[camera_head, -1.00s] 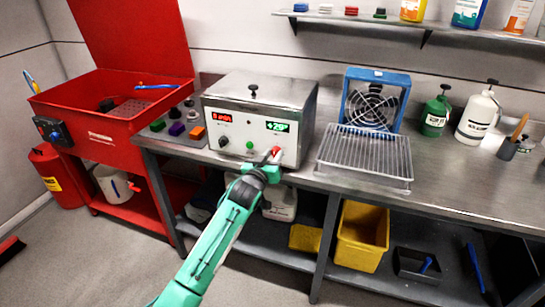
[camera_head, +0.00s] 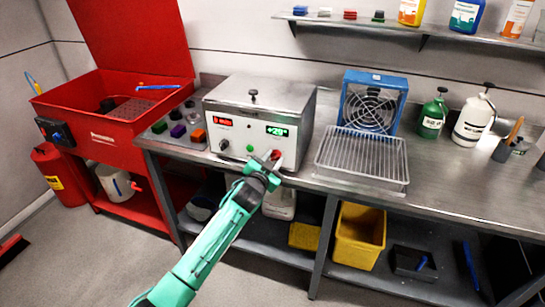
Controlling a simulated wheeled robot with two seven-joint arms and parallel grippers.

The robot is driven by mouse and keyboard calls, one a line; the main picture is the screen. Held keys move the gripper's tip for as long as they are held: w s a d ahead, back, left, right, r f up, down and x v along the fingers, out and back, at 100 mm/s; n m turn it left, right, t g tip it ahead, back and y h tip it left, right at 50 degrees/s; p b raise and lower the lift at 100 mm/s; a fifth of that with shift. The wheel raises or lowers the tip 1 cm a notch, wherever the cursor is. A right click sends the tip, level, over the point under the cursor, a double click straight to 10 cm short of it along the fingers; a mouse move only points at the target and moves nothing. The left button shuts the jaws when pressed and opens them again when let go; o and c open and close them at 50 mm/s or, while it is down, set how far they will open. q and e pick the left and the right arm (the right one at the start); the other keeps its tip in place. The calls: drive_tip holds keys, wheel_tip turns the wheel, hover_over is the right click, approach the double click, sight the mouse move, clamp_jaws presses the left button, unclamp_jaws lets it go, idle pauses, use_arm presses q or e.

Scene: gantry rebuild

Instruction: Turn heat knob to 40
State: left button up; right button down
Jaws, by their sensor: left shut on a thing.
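The metal box (camera_head: 258,100) on the bench has a white front panel. The panel carries a red display (camera_head: 222,122), a green-lit display (camera_head: 277,130) with a blurry number starting with plus, a black knob (camera_head: 224,145) and a green button (camera_head: 250,148). My left gripper (camera_head: 274,159) is shut on the red knob (camera_head: 277,154) at the lower right of the panel, below the green display. The fingers hide part of this knob, and its pointer cannot be made out. My right gripper is not in view.
A blue-framed fan (camera_head: 373,105) and a wire rack (camera_head: 362,158) stand right of the box. Several coloured blocks and knobs lie on a tray to its left, beside a red wash basin (camera_head: 110,122). A yellow bin (camera_head: 358,240) sits on the lower shelf.

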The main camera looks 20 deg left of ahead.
use_arm(q)
drive_tip(key=m+p, duration=0.1)
drive_tip(key=m, duration=0.2)
drive_tip(key=shift+m, duration=0.7)
drive_tip(key=m+p, duration=0.1)
drive_tip(key=m, duration=0.2)
drive_tip(key=shift+d+y, duration=0.1)
drive_tip(key=shift+y, duration=0.2)
drive_tip(key=m+p, duration=0.1)
drive_tip(key=m, duration=0.3)
drive_tip(key=shift+m+y, duration=0.3)
drive_tip(key=shift+d+f+m+p, duration=0.15)
drive_tip(key=shift+m+p, duration=0.25)
drive_tip(key=shift+m, duration=1)
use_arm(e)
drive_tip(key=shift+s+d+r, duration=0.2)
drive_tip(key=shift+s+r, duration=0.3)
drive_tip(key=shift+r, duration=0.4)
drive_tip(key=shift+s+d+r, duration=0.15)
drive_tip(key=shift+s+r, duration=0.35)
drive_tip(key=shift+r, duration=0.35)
use_arm(q)
drive_tip(key=o, duration=1)
drive_tip(key=shift+c, duration=0.2)
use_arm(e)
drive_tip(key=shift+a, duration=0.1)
